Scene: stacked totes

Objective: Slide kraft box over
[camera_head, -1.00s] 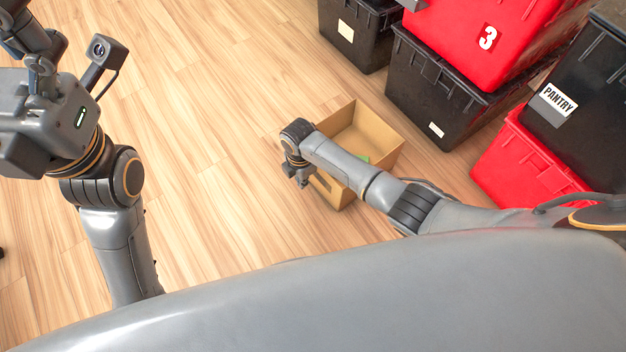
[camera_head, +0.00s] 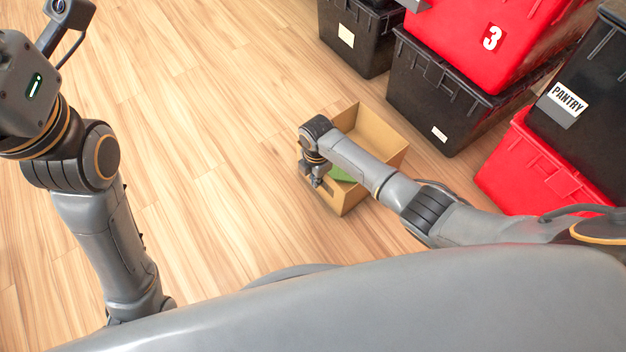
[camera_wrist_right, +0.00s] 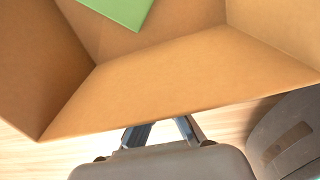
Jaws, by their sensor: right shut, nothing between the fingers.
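The kraft box (camera_head: 377,133) is an open-topped brown cardboard box on the wooden floor, right of the middle in the head view. A green flat thing lies inside it. My right gripper (camera_head: 322,182) is at the box's near left side, and my right forearm covers part of the box. In the right wrist view the box wall (camera_wrist_right: 190,75) fills most of the picture, and the gripper fingers (camera_wrist_right: 160,130) show just below its rim, shut and empty. Whether they touch the wall I cannot tell. My left arm is at the left; its gripper is out of the picture.
Black totes (camera_head: 440,95) and a red tote marked 3 (camera_head: 470,35) are stacked behind and right of the box. A black PANTRY tote (camera_head: 585,100) sits on a red tote (camera_head: 530,170) at the right. The floor (camera_head: 215,130) left of the box is clear.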

